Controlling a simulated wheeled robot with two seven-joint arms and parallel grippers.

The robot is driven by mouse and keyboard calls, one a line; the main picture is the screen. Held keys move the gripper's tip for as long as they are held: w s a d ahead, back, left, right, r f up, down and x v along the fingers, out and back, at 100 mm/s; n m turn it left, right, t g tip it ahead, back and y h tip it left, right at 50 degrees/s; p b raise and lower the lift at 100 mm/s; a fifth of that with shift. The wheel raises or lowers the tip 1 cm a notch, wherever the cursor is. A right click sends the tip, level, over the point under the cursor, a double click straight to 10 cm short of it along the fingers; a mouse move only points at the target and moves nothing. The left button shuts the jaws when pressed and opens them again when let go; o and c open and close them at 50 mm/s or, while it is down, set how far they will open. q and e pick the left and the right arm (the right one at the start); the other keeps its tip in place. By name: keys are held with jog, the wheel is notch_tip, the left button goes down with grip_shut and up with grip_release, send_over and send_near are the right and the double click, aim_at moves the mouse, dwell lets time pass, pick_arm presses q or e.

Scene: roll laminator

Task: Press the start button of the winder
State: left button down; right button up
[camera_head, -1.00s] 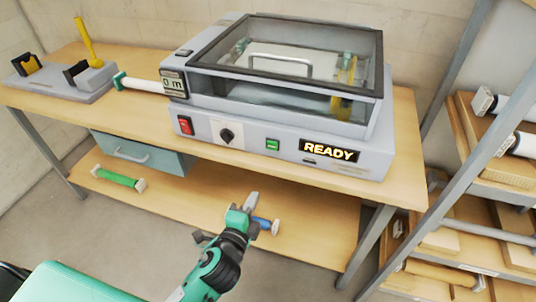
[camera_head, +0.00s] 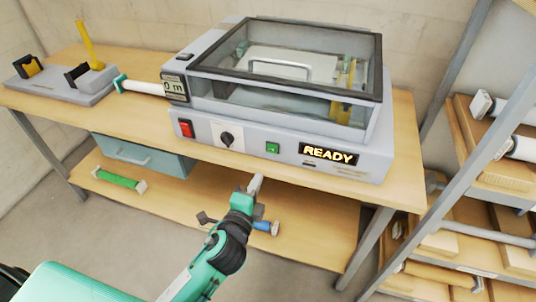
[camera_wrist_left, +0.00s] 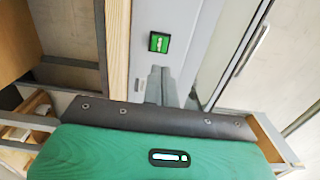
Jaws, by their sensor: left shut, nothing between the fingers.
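The winder (camera_head: 285,85) is a grey machine with a clear-windowed lid, standing on the wooden bench. Its green start button (camera_head: 272,148) is on the front panel, left of a lit display (camera_head: 328,153) reading READY. The green button (camera_wrist_left: 159,42) also shows in the left wrist view, ahead of the fingers. My left gripper (camera_head: 256,183) is shut and empty, below and slightly left of the button, in front of the bench edge and apart from the panel. Its shut fingers (camera_wrist_left: 161,86) show in the left wrist view. My right gripper is not in view.
A red switch (camera_head: 186,128) and a black dial (camera_head: 227,138) are left of the green button. The bench top (camera_head: 405,150) has a narrow bare strip before the machine. A lower shelf (camera_head: 320,225) holds a green roll (camera_head: 119,179) and a blue roll (camera_head: 264,226). A rack stands right.

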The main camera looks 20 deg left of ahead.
aim_at(271, 149)
pick_arm(q)
jog(key=w+p, duration=0.2)
jog(key=w, duration=0.6)
jog(key=shift+w+d+r, duration=0.1)
jog(key=shift+w+d, duration=0.05)
jog(key=shift+w, duration=0.75)
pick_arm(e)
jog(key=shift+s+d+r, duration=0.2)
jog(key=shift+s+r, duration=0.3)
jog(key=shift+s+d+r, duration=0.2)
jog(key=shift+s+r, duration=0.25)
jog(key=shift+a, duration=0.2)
